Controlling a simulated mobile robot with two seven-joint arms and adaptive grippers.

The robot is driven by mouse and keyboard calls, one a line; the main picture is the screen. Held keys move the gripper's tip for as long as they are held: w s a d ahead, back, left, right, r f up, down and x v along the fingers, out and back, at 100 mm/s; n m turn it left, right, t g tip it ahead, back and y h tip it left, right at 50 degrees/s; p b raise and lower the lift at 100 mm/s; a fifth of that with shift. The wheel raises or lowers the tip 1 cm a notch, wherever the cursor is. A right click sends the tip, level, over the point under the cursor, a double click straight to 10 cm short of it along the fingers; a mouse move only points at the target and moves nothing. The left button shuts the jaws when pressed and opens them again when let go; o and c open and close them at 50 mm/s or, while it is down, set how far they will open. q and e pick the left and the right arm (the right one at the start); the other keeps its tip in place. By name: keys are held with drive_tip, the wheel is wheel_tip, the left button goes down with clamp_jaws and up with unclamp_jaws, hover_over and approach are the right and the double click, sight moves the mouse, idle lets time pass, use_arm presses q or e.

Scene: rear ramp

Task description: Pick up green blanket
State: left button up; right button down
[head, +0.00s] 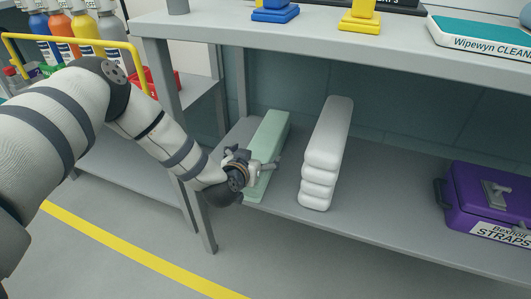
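The green blanket (270,132) is a long, pale green folded block. It lies on the lower shelf near its left end, with one narrow end toward the shelf's front edge. My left arm comes in from the left, and my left gripper (262,168) is at the near part of the blanket, overlapping it in the view. The gripper hides some of the blanket's left side. I cannot tell whether the fingers touch it or have closed on it. My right gripper is not in view.
A white folded bundle (326,150) lies just right of the blanket, with a narrow gap between. A purple case (485,200) sits farther right on the lower shelf (390,205). The upper shelf (350,38) overhangs. A cart with bottles (85,32) stands at the left.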

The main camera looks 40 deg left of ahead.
use_arm(q)
drive_tip(key=c, duration=1.9)
drive_tip(key=shift+w+r, duration=0.1)
drive_tip(key=shift+r, duration=0.15)
drive_tip(key=shift+c, duration=0.5)
